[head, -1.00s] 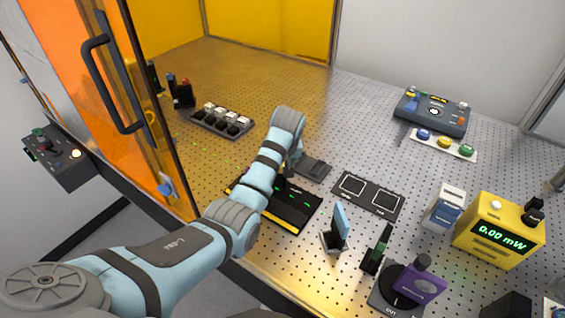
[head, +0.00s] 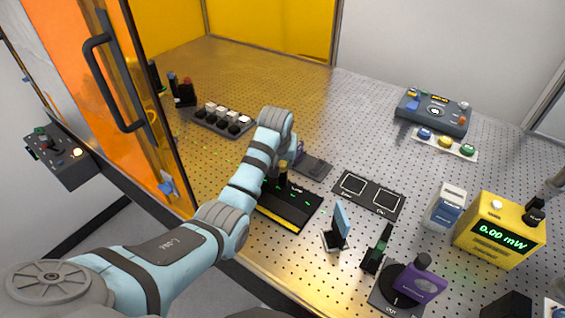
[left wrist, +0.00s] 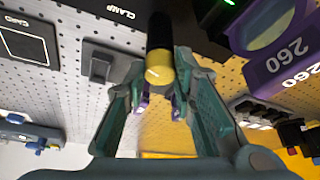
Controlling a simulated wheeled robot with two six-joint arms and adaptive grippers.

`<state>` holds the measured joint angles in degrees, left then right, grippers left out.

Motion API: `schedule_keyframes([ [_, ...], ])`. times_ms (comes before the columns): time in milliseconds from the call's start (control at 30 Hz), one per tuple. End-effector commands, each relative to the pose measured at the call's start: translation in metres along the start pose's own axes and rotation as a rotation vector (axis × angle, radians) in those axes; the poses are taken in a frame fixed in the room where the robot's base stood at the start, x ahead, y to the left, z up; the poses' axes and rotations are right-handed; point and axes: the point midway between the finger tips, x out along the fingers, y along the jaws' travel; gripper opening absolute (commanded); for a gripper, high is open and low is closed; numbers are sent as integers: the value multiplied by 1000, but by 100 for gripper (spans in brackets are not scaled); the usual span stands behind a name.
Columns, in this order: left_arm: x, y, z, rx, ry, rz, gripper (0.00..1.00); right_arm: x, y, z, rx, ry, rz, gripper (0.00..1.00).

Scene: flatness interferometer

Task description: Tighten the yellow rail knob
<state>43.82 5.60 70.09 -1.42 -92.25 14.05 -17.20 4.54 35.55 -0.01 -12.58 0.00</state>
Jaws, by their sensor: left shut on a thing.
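The yellow rail knob, a dark post with a yellow end, stands in the middle of the left wrist view (left wrist: 159,70). In the head view it shows (head: 283,168) just below my left wrist, at the far end of the black rail base (head: 292,208) with green marks and a yellow front edge. My left gripper (left wrist: 162,52) is shut on the knob, one finger on each side; its fingertips are mostly hidden in the head view. A grey part at the head view's right edge (head: 552,187) looks like my right gripper; its jaws cannot be made out.
A purple holder marked 260 (left wrist: 285,45) is close to my left gripper. A small dark block (head: 313,167) and a two-square plate (head: 369,195) lie right of the rail. An upright blue plate (head: 341,224) stands nearby.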

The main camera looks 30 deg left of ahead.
Motion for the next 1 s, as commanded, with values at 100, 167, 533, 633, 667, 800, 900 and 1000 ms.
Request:
schedule_keyframes([
  [100, 0, -2, -1, 98, 3, 39, 0, 0, 0, 0, 0, 0, 0, 0],
  [167, 0, -2, -1, 151, 3, 61, 0, 0, 0, 0, 0, 0, 0, 0],
  [533, 0, -3, -2, 476, 4, 198, 0, 0, 0, 0, 0, 0, 0, 0],
  [633, 0, -4, -2, 563, 4, 233, 0, 0, 0, 0, 0, 0, 0, 0],
  [667, 0, -3, -2, 589, 4, 245, 0, 0, 0, 0, 0, 0, 0, 0],
  [800, 1, -4, -2, 711, 3, 296, 0, 1, 0, 0, 0, 0, 1, 0],
  [900, 1, -4, -3, 794, 4, 332, 0, 1, 0, 0, 0, 0, 1, 0],
  [1000, 1, -3, -3, 871, 4, 364, 0, 3, 0, 0, 0, 0, 1, 0],
])
